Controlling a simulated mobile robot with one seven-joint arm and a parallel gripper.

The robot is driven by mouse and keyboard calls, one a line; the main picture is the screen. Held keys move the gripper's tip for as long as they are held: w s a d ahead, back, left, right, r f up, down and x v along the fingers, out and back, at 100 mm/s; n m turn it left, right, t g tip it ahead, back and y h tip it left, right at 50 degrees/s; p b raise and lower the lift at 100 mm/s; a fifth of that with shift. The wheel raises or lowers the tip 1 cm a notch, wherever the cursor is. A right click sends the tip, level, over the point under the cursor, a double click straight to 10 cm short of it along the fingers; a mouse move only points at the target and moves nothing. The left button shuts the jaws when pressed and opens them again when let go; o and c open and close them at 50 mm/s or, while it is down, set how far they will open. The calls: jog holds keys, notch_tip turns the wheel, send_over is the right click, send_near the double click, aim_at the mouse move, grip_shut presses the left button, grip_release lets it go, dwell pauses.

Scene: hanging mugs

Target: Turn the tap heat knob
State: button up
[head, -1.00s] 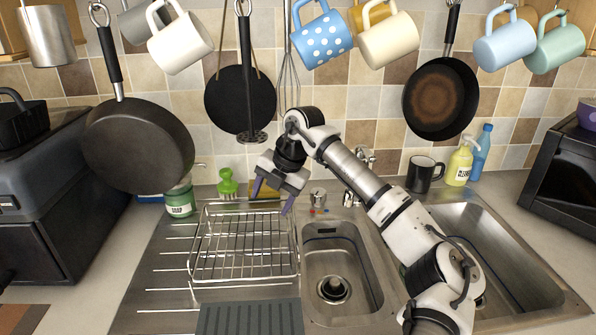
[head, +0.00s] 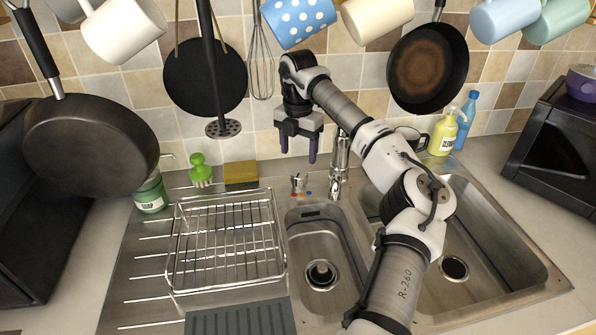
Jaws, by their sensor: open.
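The tap heat knob (head: 298,183) is a small metal knob on the sink deck, with a red mark and a blue mark at its base. The metal tap (head: 338,170) stands just right of it, partly behind my arm. My gripper (head: 298,158) is open and empty, its two purple fingers pointing down. In the head view the fingertips show just above the knob; whether they are over it or behind it in depth I cannot tell. No contact with the knob shows.
A wire dish rack (head: 225,240) stands left of the small sink basin (head: 322,262). A sponge (head: 241,173) and green brush (head: 200,172) sit behind it. Mugs and pans hang above; a whisk (head: 261,60) hangs near my wrist. A black mug (head: 413,138) stands behind my arm.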

aim_at(300, 174)
notch_tip(300, 174, down, 8)
jog(key=p, duration=0.2)
jog(key=shift+f+p, duration=0.25)
jog(key=shift+p, duration=0.15)
jog(key=c, duration=1)
jog(key=shift+o, duration=0.2)
jog(key=shift+n+b, duration=0.4)
jog(key=shift+n, duration=0.1)
jog(key=shift+d+f+n+b, duration=0.1)
jog(key=shift+n+b, duration=0.4)
jog(key=shift+n, duration=0.1)
jog(key=n+b, duration=0.2)
jog(key=n, duration=0.1)
jog(key=n+b, duration=0.2)
jog(key=n, duration=0.4)
jog(key=shift+d+n, duration=0.15)
jog(key=shift+n, duration=0.25)
jog(key=shift+r, duration=0.2)
